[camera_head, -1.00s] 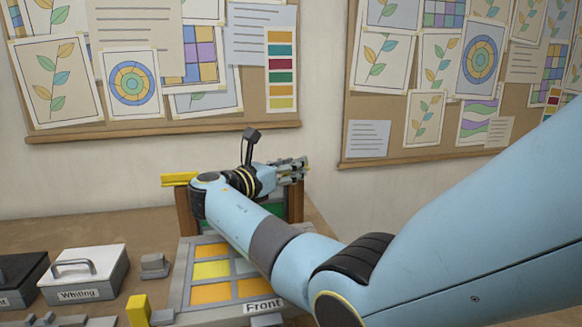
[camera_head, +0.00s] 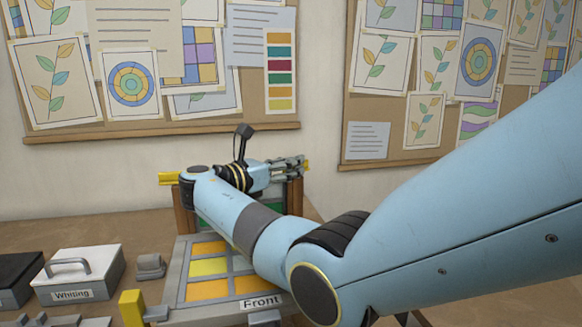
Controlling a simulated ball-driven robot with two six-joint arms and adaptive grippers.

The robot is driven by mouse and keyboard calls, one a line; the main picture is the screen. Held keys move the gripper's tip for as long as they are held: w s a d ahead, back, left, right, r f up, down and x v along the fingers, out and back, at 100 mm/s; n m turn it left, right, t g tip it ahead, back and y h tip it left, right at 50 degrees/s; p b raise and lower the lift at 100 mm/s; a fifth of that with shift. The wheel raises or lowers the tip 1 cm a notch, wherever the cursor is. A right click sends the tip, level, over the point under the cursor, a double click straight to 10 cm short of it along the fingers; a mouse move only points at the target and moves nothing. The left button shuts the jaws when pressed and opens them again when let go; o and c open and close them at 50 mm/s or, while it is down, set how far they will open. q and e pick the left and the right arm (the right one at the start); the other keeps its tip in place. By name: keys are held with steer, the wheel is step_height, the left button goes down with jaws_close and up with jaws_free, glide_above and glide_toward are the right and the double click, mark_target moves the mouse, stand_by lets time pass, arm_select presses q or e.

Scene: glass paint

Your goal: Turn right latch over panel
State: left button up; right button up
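An upright wooden frame (camera_head: 184,220) stands at the back of the table and holds a green panel (camera_head: 211,214), mostly hidden by my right arm. A yellow latch (camera_head: 168,179) sticks out to the left at the frame's upper left. A small yellow piece (camera_head: 306,165), likely the right latch, shows at the upper right, by the fingertips of my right gripper (camera_head: 298,166). That gripper reaches across the top right of the frame. Its finger gap and any contact with the yellow piece are too small to make out. My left gripper is not in view.
A grey tray labelled "Front" (camera_head: 180,285) with yellow and orange panes lies before the frame, partly under my arm. Pinboards (camera_head: 150,130) hang behind.

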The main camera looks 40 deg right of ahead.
steer(key=shift+o, duration=0.9)
steer(key=shift+w+a, duration=0.1)
steer(key=shift+w, duration=0.05)
step_height(320, 180, up, 10)
